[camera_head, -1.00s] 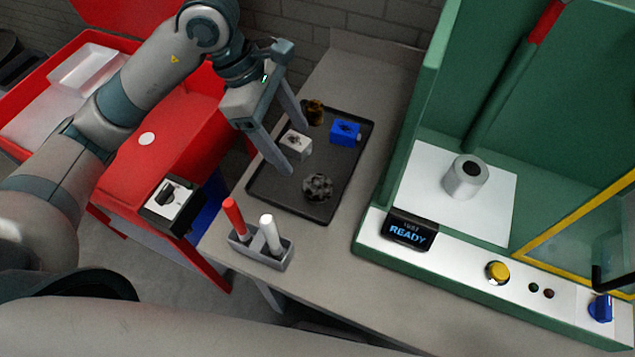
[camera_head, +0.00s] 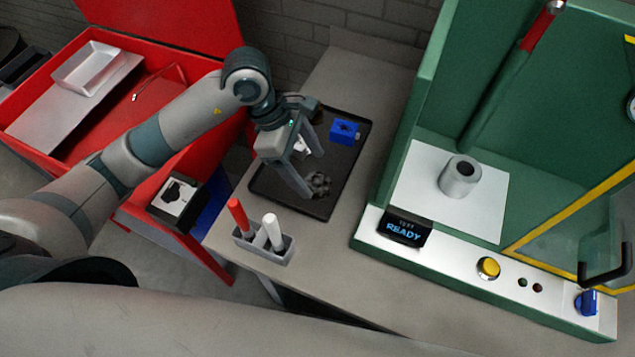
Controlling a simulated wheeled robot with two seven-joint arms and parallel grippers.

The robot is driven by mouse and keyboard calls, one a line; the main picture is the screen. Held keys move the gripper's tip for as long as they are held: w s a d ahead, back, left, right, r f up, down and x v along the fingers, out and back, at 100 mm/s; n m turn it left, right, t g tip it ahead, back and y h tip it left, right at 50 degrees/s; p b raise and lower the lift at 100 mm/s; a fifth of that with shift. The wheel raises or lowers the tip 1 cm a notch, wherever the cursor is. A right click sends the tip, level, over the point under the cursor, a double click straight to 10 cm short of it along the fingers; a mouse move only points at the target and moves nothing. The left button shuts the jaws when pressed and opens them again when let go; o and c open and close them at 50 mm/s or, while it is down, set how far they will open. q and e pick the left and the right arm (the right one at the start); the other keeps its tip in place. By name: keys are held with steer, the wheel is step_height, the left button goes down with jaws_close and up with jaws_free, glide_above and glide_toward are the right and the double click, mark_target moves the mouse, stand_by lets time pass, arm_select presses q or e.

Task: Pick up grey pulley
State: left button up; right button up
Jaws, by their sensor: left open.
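The grey pulley, a dark grey round piece with a notched rim (camera_head: 320,184), lies in the front part of a black tray (camera_head: 342,185). My left gripper (camera_head: 315,176) is open and points down over the tray. Its nearer fingertip is at the pulley's left edge in the picture, and its farther fingertip is beyond the pulley. I cannot tell whether the nearer finger touches it. Nothing is between the fingers that I can make out as held. My right gripper is not in view.
A blue block (camera_head: 344,131) sits at the tray's back right. A whitish block (camera_head: 301,147) is mostly hidden behind my gripper. A grey holder (camera_head: 276,251) with red and white sticks stands in front. A green test station (camera_head: 412,110) with a metal cylinder (camera_head: 461,177) bounds the right.

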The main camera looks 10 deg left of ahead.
mark_target(318, 179)
arm_select(q)
steer(key=shift+d+f+p, duration=0.35)
steer(key=shift+f+p, duration=0.3)
steer(key=shift+p, duration=0.2)
steer(key=p+x, duration=0.1)
steer(key=x, duration=0.1)
steer(key=shift+d+f+p, duration=0.15)
steer(key=shift+f+p, duration=0.15)
steer(key=shift+f, duration=0.05)
steer(key=shift+w+d+f, duration=0.1)
steer(key=shift+d+f, duration=0.05)
steer(key=shift+f, duration=0.3)
steer(key=shift+r, duration=0.1)
steer(key=c, duration=1.5)
